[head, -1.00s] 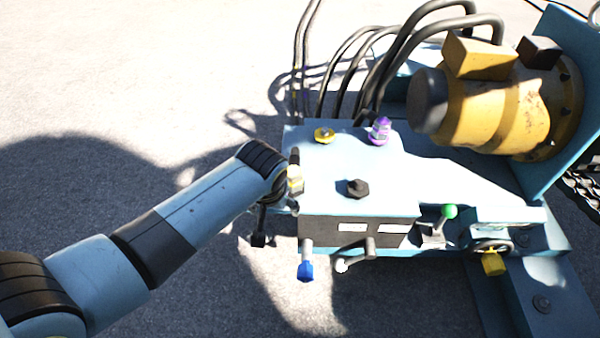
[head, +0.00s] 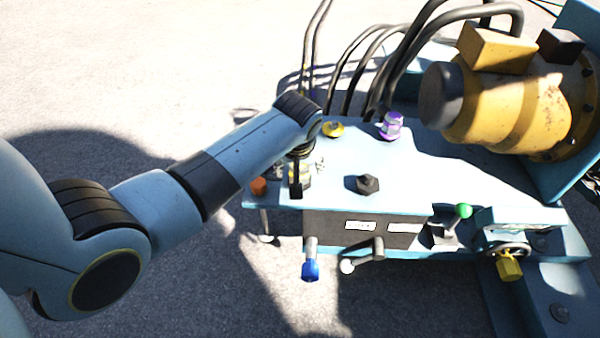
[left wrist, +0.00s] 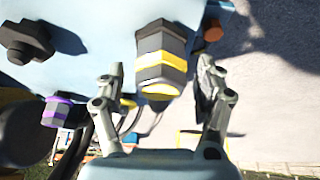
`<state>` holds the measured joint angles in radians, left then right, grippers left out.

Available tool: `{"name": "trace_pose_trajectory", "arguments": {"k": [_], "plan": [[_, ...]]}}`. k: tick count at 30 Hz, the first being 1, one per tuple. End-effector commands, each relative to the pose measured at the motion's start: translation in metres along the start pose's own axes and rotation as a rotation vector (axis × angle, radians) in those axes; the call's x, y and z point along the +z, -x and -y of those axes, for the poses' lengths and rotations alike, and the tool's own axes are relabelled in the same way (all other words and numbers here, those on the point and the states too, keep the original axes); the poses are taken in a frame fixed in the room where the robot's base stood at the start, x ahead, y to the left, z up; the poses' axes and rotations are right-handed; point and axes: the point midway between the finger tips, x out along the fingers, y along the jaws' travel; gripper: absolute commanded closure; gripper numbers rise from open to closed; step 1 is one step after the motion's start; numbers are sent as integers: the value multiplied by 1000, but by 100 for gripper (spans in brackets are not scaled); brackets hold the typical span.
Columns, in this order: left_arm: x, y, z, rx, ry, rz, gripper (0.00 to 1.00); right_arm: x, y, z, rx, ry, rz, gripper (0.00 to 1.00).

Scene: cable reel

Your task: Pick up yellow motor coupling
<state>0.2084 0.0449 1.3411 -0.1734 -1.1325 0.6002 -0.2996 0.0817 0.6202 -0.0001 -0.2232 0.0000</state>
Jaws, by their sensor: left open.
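The motor coupling is a grey hexagonal fitting with a yellow band (left wrist: 162,62) and a yellow end. It stands out from the blue panel (left wrist: 95,50) in the left wrist view. My left gripper (left wrist: 160,78) is open, with one finger on each side of the coupling and a visible gap at each side. In the head view the left gripper (head: 298,182) is at the panel's left edge, where my arm and fingers partly hide the coupling. My right gripper is not in view.
A yellow cap (head: 333,129), a purple cap (head: 391,125) and a black knob (head: 368,184) sit on the panel nearby. An orange cap (head: 259,186) is left of the gripper. Black hoses (head: 400,65) rise behind. Blue (head: 310,269) and green-tipped (head: 463,211) levers stand at the front.

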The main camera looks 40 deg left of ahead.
Motion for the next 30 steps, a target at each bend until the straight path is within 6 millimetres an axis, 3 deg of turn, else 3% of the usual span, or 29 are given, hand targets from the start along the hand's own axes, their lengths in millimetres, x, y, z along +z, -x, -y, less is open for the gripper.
{"name": "trace_pose_trajectory", "arguments": {"k": [8, 23, 30], "plan": [[-1, -3, 0, 1, 0, -2, 30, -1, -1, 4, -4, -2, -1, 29], [-1, -3, 0, 0, -1, -1, 95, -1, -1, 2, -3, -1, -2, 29], [-2, 0, 0, 1, 0, -3, 95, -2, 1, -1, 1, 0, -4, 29]]}}
